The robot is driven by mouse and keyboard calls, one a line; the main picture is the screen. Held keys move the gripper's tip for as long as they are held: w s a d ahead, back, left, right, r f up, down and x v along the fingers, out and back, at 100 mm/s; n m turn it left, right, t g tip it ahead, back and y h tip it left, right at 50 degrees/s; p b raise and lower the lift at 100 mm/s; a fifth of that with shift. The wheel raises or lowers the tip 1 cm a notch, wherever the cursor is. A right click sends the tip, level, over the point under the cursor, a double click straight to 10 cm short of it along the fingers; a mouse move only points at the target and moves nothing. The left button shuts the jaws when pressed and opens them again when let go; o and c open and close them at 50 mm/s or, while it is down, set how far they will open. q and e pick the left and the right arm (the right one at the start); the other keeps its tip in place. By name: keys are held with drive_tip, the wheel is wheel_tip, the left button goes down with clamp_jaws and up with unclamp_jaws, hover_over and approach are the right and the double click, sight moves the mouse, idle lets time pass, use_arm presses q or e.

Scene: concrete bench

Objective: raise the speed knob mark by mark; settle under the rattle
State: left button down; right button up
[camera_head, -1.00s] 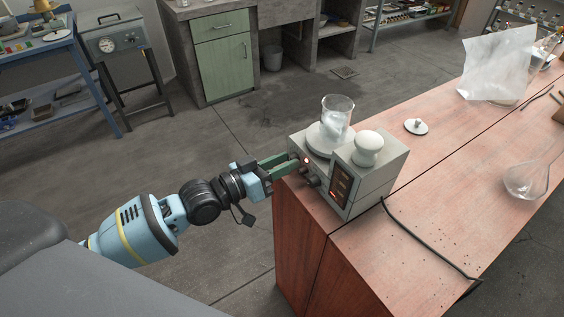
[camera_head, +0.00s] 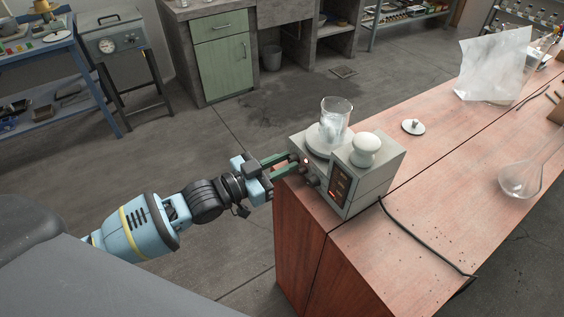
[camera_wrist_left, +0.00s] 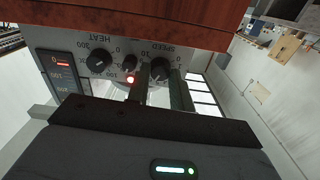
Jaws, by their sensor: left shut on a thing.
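A grey hotplate stirrer (camera_head: 372,187) stands at the bench's near-left corner. A glass beaker (camera_head: 335,116) with whitish, cloudy contents sits on its round top plate. My left gripper (camera_head: 292,166) reaches its front panel from the left. In the left wrist view its fingers (camera_wrist_left: 160,88) lie either side of the black speed knob (camera_wrist_left: 160,69) and are shut on it. The knob's pointer and exact mark are not clear. My right gripper is out of view.
A white rounded knob-like piece (camera_head: 366,148) sits on top of the stirrer's housing. A black cable (camera_head: 425,243) trails across the wooden bench.

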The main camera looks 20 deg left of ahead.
use_arm(q)
drive_tip(key=c, duration=1.5)
unclamp_jaws()
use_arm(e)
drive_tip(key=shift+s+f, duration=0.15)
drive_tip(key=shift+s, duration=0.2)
use_arm(q)
drive_tip(key=shift+s, duration=0.1)
drive_tip(key=shift+s+a, duration=0.2)
drive_tip(key=shift+a, duration=0.05)
drive_tip(key=v, duration=0.7)
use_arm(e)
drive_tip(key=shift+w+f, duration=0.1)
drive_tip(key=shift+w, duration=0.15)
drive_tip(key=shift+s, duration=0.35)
